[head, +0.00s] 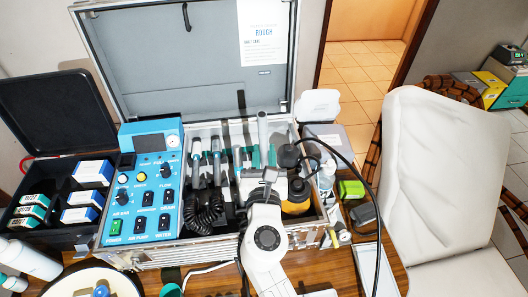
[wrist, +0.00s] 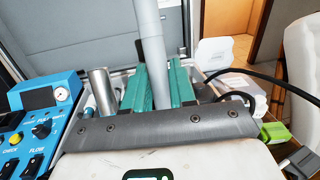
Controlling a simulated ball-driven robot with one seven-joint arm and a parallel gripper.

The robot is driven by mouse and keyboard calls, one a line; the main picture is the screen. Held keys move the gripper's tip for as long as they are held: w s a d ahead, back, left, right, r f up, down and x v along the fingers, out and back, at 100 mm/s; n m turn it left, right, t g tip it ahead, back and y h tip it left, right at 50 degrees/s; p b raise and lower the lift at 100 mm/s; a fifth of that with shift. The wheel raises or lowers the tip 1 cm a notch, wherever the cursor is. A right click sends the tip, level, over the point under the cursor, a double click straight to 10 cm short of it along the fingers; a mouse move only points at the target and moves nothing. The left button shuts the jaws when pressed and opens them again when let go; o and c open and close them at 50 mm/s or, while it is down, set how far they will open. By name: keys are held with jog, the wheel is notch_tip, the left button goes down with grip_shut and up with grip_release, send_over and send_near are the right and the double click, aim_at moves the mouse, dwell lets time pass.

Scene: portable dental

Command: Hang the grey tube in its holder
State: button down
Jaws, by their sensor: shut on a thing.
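The grey tube (head: 262,131) stands nearly upright above the open case in the head view. It also rises past the dark gripper bar in the wrist view (wrist: 150,45).
The case (head: 175,254) has its lid (head: 185,65) raised behind. A blue control panel (head: 140,195) and white-tipped handpieces (head: 196,150) lie left of my gripper. A white chair (head: 440,150) stands further right.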

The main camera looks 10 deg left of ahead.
jog(key=shift+s+f, duration=0.1)
jog(key=shift+f, duration=0.1)
dwell(0.7)
jog(key=shift+s+d+f+b, duration=0.1)
jog(key=shift+s+f+b, duration=0.1)
jog(key=shift+f+b, duration=0.35)
jog(key=shift+s+d+f+b, duration=0.1)
jog(key=shift+s+f+b, duration=0.15)
jog(key=shift+f+b, duration=0.35)
jog(key=shift+s+f+b, duration=0.2)
jog(key=shift+f+b, duration=0.15)
jog(key=shift+f, duration=0.35)
jog(key=shift+f, duration=0.15)
jog(key=shift+s+d+f+b, duration=0.1)
jog(key=shift+s+f+b, duration=0.15)
jog(key=shift+f+b, duration=0.35)
jog(key=shift+s+d+f+b, duration=0.1)
jog(key=shift+s+f+b, duration=0.1)
jog(key=shift+f+b, duration=0.4)
jog(key=c, duration=0.8)
grip_release()
jog(key=shift+c, duration=0.2)
jog(key=s+p, duration=0.1)
jog(key=s, duration=0.7)
jog(key=shift+d, duration=0.45)
